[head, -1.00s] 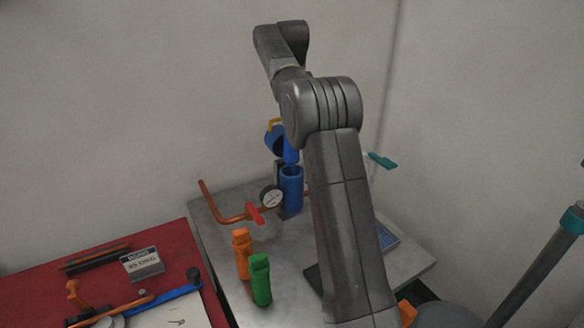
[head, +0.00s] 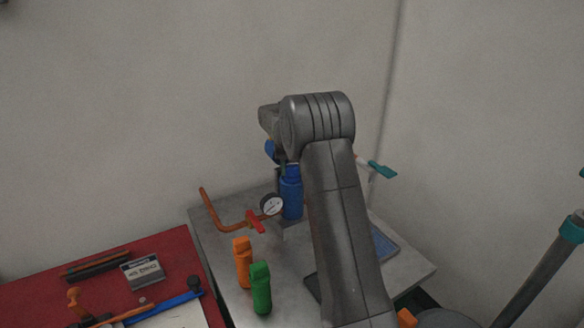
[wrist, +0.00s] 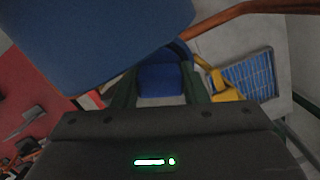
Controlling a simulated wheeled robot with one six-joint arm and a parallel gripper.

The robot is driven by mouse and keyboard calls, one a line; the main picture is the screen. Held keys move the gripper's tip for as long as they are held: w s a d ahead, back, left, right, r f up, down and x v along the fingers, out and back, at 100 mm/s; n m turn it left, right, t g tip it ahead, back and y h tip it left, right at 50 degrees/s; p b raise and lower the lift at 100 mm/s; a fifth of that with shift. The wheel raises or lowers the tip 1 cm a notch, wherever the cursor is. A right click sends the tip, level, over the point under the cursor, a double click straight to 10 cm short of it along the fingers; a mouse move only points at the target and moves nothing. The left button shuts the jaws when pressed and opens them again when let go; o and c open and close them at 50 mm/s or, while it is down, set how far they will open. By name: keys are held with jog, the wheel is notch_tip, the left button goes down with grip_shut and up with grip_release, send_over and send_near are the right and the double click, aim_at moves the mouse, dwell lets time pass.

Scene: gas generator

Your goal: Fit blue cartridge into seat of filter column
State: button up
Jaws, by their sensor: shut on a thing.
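The filter column (head: 291,203) is an upright blue cylinder near the back of the grey table. The blue cartridge (head: 292,172) is upright at the column's open top and appears at least partly inside it. How deep it sits is hard to tell. In the wrist view the cartridge (wrist: 160,76) is between the two dark fingers of my gripper (wrist: 161,88), which is shut on it. In the head view my arm mostly hides the gripper. A large blue part (wrist: 95,40) fills the upper left of the wrist view, close to the camera.
A round gauge (head: 272,204) and an orange pipe with a red handle (head: 256,221) stand left of the column. Orange (head: 243,262) and green (head: 261,287) cartridges stand in front. A yellow part (wrist: 222,86) is right of the fingers. A red bench (head: 60,290) is at left.

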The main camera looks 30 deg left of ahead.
jog(key=shift+f, duration=0.15)
jog(key=o, duration=1.3)
jog(key=r, duration=0.4)
jog(key=s+r+b, duration=0.1)
jog(key=r, duration=0.3)
jog(key=d+r, duration=0.1)
jog(key=r, duration=0.3)
jog(key=shift+s+d+r, duration=0.1)
jog(key=shift+s, duration=0.1)
